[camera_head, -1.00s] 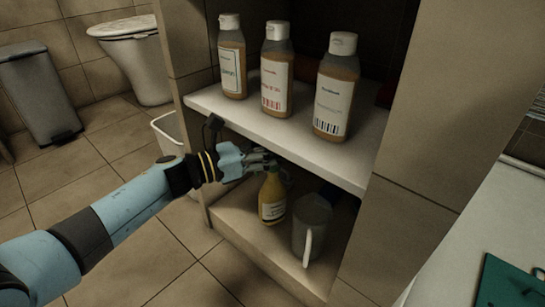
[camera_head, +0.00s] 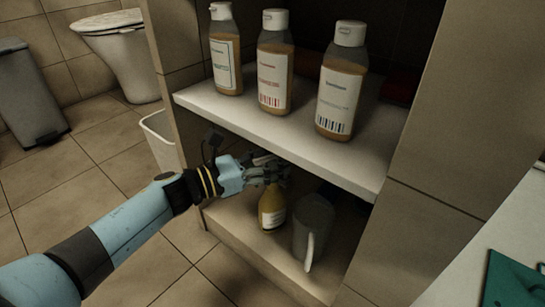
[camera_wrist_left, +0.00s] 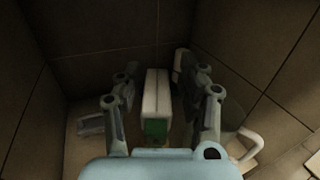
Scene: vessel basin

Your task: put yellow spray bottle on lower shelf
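The yellow spray bottle (camera_head: 271,210) stands upright on the lower shelf (camera_head: 232,219) in the head view, left of a grey jug. Its upper part is hidden behind my left gripper (camera_head: 270,172). In the wrist view my left gripper (camera_wrist_left: 160,108) has its fingers spread apart. A white and green part, seemingly the spray head (camera_wrist_left: 155,100), shows between them with gaps on both sides. My right gripper is in neither view.
The grey jug (camera_head: 314,222) with a pale handle stands close to the bottle's right. The upper shelf (camera_head: 270,130) is just above my gripper and carries several capped bottles (camera_head: 341,85). A white bin (camera_head: 160,140) stands left of the cabinet.

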